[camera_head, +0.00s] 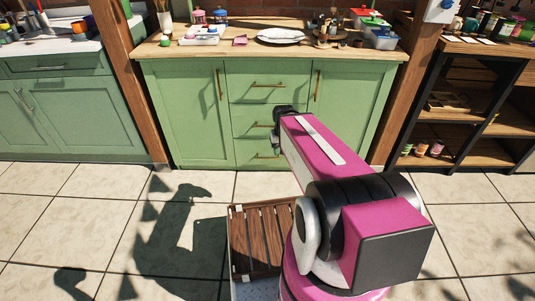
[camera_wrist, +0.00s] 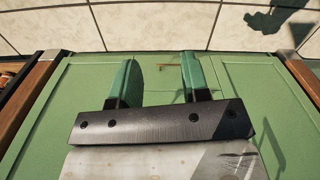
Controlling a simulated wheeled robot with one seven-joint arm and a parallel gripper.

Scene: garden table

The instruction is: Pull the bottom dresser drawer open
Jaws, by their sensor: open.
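The green dresser (camera_head: 185,110) stands against the back wall with a column of drawers between two doors. Its bottom drawer (camera_head: 243,149) is shut, and its brown bar handle (camera_head: 265,156) shows near the floor, partly beside my arm. In the wrist view, my gripper (camera_wrist: 160,58) is open and empty, its two green fingers apart in front of the green dresser face. A small brown handle (camera_wrist: 180,66) shows between the fingers, beyond them, near the dresser's lower edge. In the head view, my arm largely hides my gripper.
The middle drawer handle (camera_head: 262,125) and top drawer handle (camera_head: 267,86) are above. A wooden post (camera_head: 137,80) stands left of the dresser, and dark shelves (camera_head: 470,110) stand to the right.

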